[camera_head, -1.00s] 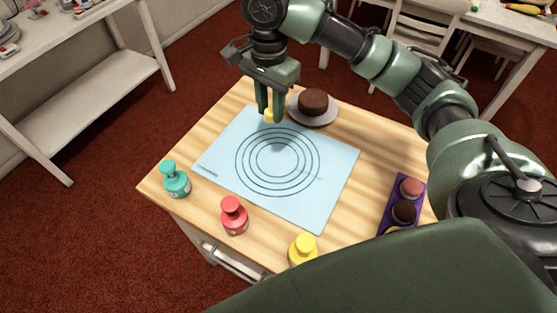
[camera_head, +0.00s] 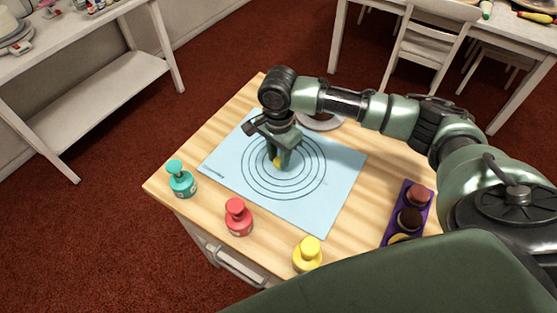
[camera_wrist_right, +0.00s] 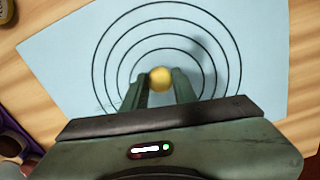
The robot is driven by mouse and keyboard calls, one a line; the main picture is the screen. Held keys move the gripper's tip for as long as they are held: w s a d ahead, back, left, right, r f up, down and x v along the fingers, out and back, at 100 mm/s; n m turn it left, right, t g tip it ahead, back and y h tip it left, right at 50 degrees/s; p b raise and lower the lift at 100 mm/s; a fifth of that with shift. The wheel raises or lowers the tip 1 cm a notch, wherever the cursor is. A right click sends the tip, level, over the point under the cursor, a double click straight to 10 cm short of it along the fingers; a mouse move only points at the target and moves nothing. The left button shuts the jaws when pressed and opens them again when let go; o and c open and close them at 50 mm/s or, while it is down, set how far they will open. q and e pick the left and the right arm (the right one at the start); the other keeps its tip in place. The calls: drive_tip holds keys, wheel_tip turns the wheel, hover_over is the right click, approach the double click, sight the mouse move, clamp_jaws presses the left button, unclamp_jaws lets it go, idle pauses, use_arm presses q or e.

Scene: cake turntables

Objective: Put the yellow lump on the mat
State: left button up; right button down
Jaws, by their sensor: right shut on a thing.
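The yellow lump (camera_wrist_right: 160,79) is a small round ball between the fingers of my right gripper (camera_wrist_right: 159,84) in the right wrist view. In the head view the lump (camera_head: 278,161) shows only partly at the fingertips of my right gripper (camera_head: 279,163). The gripper is shut on it, over the circles of the light blue mat (camera_head: 328,197). I cannot tell whether the lump touches the mat. The mat lies flat on the wooden table and also shows in the right wrist view (camera_wrist_right: 262,50). My left gripper is not in view.
A teal bottle (camera_head: 181,181), a red bottle (camera_head: 238,219) and a yellow bottle (camera_head: 307,256) stand along the table's front edge. A purple tray (camera_head: 393,231) with round pieces is at the right. A plate (camera_head: 322,122) behind the mat is mostly hidden by my right arm.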

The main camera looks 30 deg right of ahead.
sight(278, 163)
drive_tip(key=shift+f, duration=1)
drive_tip(key=c, duration=1.1)
unclamp_jaws()
drive_tip(key=shift+f, duration=0.1)
wheel_tip(278, 163, up, 12)
